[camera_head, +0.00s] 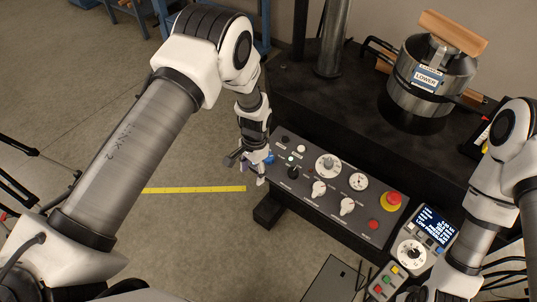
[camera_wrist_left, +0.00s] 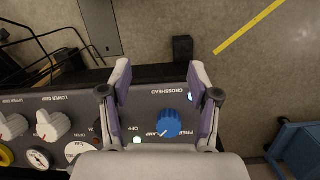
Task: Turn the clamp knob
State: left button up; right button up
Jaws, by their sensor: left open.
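The blue clamp knob (camera_wrist_left: 168,123) sits on the dark control panel (camera_wrist_left: 75,108), beside lettering that reads "AMP" and part of "FREE". It lies between the spread fingers of my left gripper (camera_wrist_left: 160,75), nearer the right finger, and I see no clear contact. In the head view the blue knob (camera_head: 269,158) shows at the panel's left end, partly hidden by my left gripper (camera_head: 253,169). That gripper is open and hangs over this end of the panel. My right arm is at the right edge of the head view, with its gripper out of sight.
Other panel controls include white knobs (camera_head: 319,188), a dial gauge (camera_head: 358,182) and a red emergency button (camera_head: 393,199). A handheld control box (camera_head: 409,253) stands at the right. A steel cylinder (camera_head: 432,78) is on the black machine base.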

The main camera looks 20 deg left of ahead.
aim_at(271, 157)
pick_arm(q)
jog(key=w+d+r, duration=0.1)
jog(key=w+r, duration=0.1)
jog(key=w+d+r+t, duration=0.1)
jog(key=w+r, duration=0.1)
jog(key=w, duration=0.1)
jog(key=w+d+r+t, duration=0.1)
jog(key=w+r, duration=0.1)
jog(key=shift+w+d, duration=0.2)
jog(key=shift+w, duration=0.2)
jog(key=shift+a+r, duration=0.1)
jog(key=shift+r, duration=0.1)
jog(key=f, duration=0.2)
jog(key=f+p, duration=0.1)
jog(key=f, duration=0.1)
jog(key=f+p, duration=0.1)
jog(key=f, duration=0.2)
jog(key=shift+w+a, duration=0.2)
jog(key=shift+a, duration=0.05)
jog(key=shift+s+f, duration=0.1)
jog(key=shift+f, duration=0.2)
jog(key=shift+a, duration=0.1)
jog(key=c, duration=1.2)
